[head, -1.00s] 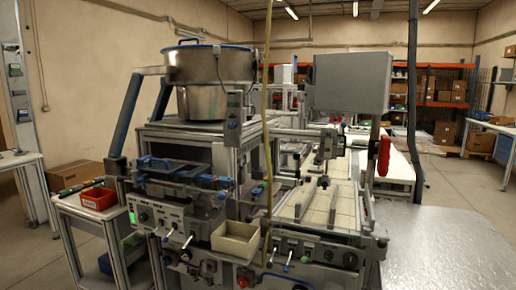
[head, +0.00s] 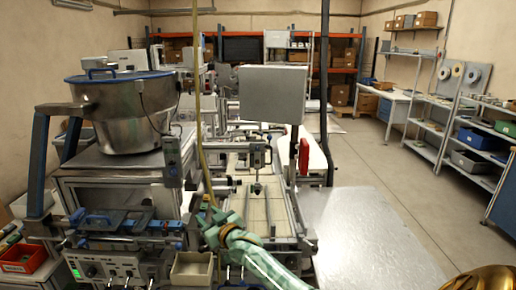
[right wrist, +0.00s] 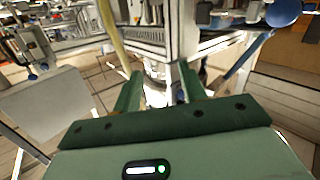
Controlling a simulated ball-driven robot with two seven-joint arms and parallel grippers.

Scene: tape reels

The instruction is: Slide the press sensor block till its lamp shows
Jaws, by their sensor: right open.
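My right gripper (head: 209,218) is green and reaches in from the bottom of the head view, in front of the machine's middle. In the right wrist view its two fingers (right wrist: 160,90) stand apart with nothing held between them; pale machine parts show beyond. The press (head: 257,160), with a dark pointed tool, hangs over a light bed (head: 250,194) behind the gripper. I cannot pick out the sensor block or its lamp for sure; they are too small or hidden. My left gripper is not in view.
A yellow hose (head: 197,100) runs down just by the right gripper. A beige bin (head: 192,268) sits below left of it. A steel bowl (head: 122,112) stands at the upper left. A grey box (head: 272,94) and red handle (head: 304,155) stand right. The metal tabletop (head: 365,240) is clear.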

